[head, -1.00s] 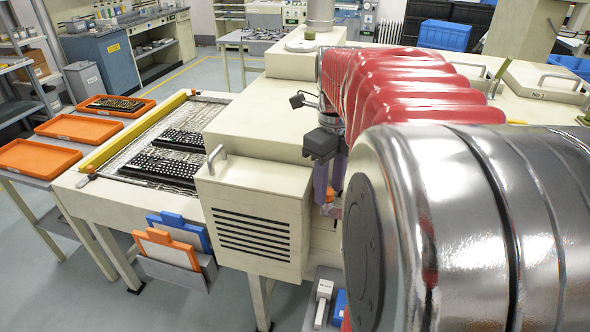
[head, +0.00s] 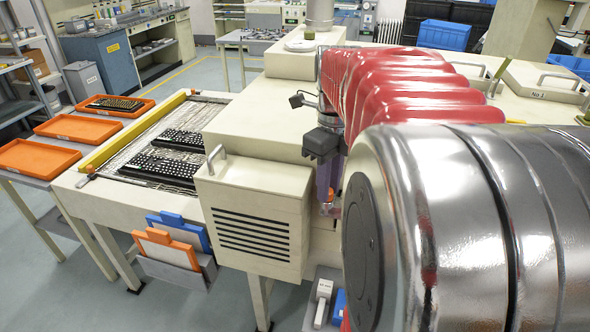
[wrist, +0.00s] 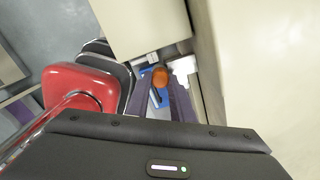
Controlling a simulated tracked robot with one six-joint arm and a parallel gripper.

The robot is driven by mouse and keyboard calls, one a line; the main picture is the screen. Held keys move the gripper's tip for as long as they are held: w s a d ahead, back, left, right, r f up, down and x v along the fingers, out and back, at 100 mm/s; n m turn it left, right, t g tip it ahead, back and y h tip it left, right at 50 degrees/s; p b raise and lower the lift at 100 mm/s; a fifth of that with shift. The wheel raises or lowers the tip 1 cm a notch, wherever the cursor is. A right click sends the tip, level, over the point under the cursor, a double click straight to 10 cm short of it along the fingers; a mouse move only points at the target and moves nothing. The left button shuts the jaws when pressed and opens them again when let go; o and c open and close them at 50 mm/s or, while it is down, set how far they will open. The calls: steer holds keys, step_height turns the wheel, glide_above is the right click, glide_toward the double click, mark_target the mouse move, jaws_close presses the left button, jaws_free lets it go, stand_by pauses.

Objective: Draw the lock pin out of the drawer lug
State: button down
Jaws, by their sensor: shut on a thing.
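The lock pin shows as an orange round knob (wrist: 160,77) in the wrist view and as a small orange spot (head: 329,195) in the head view. My gripper (wrist: 160,88) has its two purple fingers on either side of the knob and is shut on it. In the head view my gripper (head: 328,185) hangs beside the right side of the cream machine, partly hidden by my arm. The pin's shank and the drawer lug cannot be made out, so I cannot tell how deep the pin sits.
A cream louvred box (head: 255,215) with a handle stands close left of my gripper. Blue and orange frames (head: 175,240) hang in a grey holder on the machine's front. Orange trays (head: 38,158) lie at the left. A blue item (wrist: 152,97) shows below the fingers.

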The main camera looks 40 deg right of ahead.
steer(key=shift+r, duration=0.2)
steer(key=shift+r, duration=3.05)
steer(key=shift+r, duration=0.1)
step_height(320, 180, up, 4)
steer(key=shift+f, duration=0.1)
